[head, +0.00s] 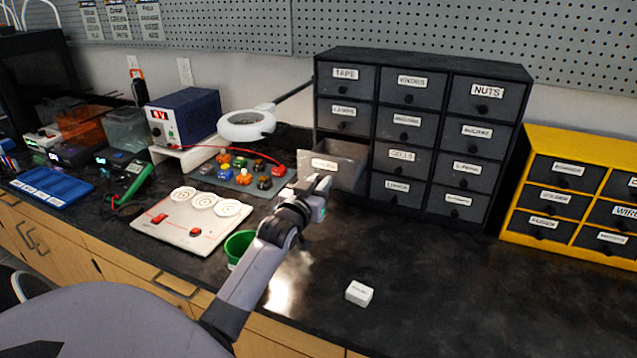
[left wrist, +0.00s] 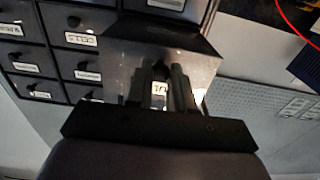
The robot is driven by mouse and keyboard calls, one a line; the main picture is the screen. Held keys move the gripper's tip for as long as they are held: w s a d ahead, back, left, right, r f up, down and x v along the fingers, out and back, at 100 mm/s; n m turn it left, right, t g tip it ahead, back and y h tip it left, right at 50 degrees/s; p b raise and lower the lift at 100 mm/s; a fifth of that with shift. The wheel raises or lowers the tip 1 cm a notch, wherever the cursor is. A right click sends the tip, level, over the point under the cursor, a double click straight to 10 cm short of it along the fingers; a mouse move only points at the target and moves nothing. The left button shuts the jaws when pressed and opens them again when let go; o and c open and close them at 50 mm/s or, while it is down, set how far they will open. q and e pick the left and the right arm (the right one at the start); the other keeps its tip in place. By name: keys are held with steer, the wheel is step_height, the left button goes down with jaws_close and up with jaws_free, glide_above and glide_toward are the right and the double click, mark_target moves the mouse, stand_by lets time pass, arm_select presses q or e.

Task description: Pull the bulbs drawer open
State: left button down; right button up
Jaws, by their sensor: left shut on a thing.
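The black drawer cabinet (head: 425,130) stands on the workbench against the wall. One drawer (head: 341,160), in the left column and third row, sticks out from the cabinet face; its label is too small to read surely. My left gripper (head: 318,186) is at the front of this drawer. In the left wrist view the two fingers of my left gripper (left wrist: 160,88) are shut on the dark drawer knob (left wrist: 160,69), and the pulled-out drawer front (left wrist: 125,58) lies behind them. The drawer's inside is mostly hidden. My right gripper is not in view.
A green cup (head: 238,246) and a white board with discs (head: 190,220) lie left of my left arm. A small white box (head: 359,293) lies on the bench (head: 440,275) in front. A yellow drawer cabinet (head: 580,145) stands at right. The front right bench is clear.

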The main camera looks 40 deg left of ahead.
arm_select(q)
steer(key=c, duration=1)
jaws_free()
steer(key=shift+s, duration=0.1)
steer(key=v, duration=0.7)
